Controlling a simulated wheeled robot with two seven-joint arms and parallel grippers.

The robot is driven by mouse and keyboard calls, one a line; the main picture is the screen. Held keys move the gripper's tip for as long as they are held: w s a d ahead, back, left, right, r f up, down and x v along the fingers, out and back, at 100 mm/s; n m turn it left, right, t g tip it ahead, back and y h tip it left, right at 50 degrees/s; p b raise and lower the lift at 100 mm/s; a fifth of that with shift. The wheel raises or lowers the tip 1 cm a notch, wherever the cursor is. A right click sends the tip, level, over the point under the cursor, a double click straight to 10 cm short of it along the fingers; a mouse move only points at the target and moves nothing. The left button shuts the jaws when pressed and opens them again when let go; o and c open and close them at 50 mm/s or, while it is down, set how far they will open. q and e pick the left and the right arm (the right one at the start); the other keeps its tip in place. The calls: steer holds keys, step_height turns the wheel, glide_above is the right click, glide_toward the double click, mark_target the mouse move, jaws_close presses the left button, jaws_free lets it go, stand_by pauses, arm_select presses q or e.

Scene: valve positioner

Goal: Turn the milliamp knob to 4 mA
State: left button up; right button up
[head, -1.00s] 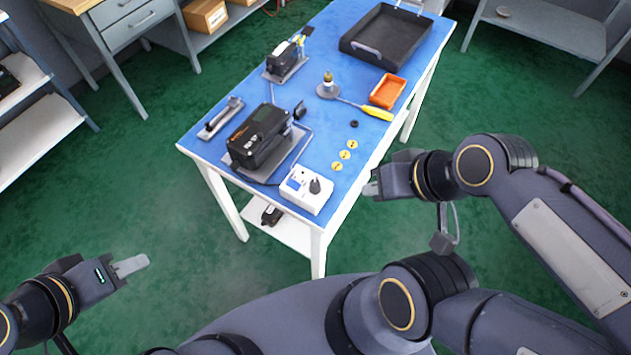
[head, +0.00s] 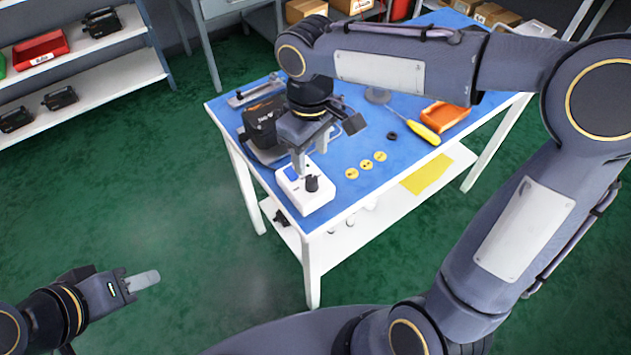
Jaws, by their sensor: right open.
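The milliamp knob (head: 312,184) is a small black knob on top of a white box (head: 308,205) with a blue display, at the near corner of the blue table. My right gripper (head: 309,160) is open and points down just above and behind the knob. Its fingers look apart from the knob, though the exact gap is hard to judge. The knob's pointer and scale are too small to read. The dark positioner (head: 262,122) stands behind the box, partly hidden by my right gripper. My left gripper (head: 144,281) hangs over the floor, far from the table; its jaw gap is unclear.
Several yellow discs (head: 365,165) lie right of the box. A screwdriver with a yellow handle (head: 424,133), a black ring (head: 392,136) and an orange tray (head: 444,113) lie further right. A metal part (head: 255,92) lies at the far left.

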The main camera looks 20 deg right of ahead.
mark_target(311, 178)
step_height(311, 178, down, 7)
steer(key=shift+f+b, duration=0.15)
steer(key=shift+b, duration=0.25)
steer(key=c, duration=1)
